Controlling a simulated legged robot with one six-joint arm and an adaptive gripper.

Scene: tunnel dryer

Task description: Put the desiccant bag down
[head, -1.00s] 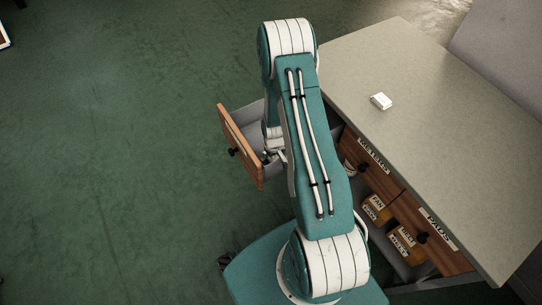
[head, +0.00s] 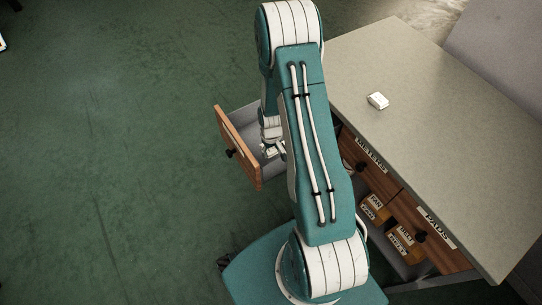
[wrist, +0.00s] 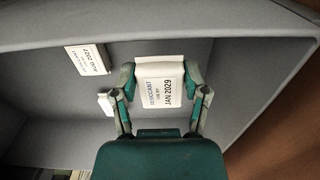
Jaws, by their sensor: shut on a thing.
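My gripper (wrist: 162,84) is shut on a white desiccant bag (wrist: 160,88) marked JAN 2029, with one finger on each side. The bag is over or in the open grey drawer (wrist: 245,50); I cannot tell if it touches the drawer floor. A second white bag (wrist: 87,59), marked AUG 2027, lies in the drawer to its left. In the head view my gripper (head: 273,149) is low in the open drawer, behind its wooden front (head: 238,148), partly hidden by my arm.
A small white item (wrist: 105,102) sits left of the held bag, partly behind a finger. A white item (head: 378,100) lies on the grey tabletop (head: 420,130). Drawers labelled METERS (head: 369,155) and PADS (head: 436,227) are beneath.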

